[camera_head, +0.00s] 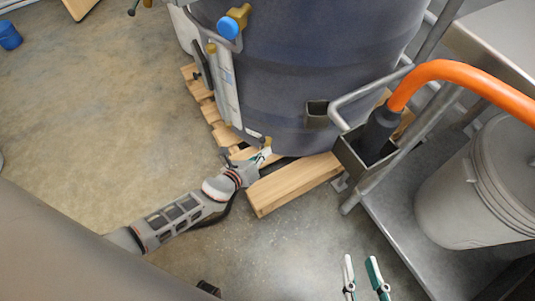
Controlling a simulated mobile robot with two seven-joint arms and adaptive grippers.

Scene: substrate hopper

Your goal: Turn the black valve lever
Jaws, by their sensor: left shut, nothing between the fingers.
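A large dark blue-grey tank (300,75) stands on a wooden pallet (290,184). A pale vertical tube (228,88) runs down its left side to a small brass fitting (267,142) low on the tank. My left gripper (264,155) is shut and empty, with its tips close to this fitting; I cannot tell whether they touch it. I cannot make out the black valve lever clearly; the gripper may hide it. My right gripper (362,263) is at the bottom edge, its two fingers apart with nothing visible between them.
A brass valve with a blue knob (228,27) sticks out higher on the tank. To the right, a metal cart (395,225) carries a grey lidded bucket (480,190), and an orange hose (460,72) ends in a dark holder.

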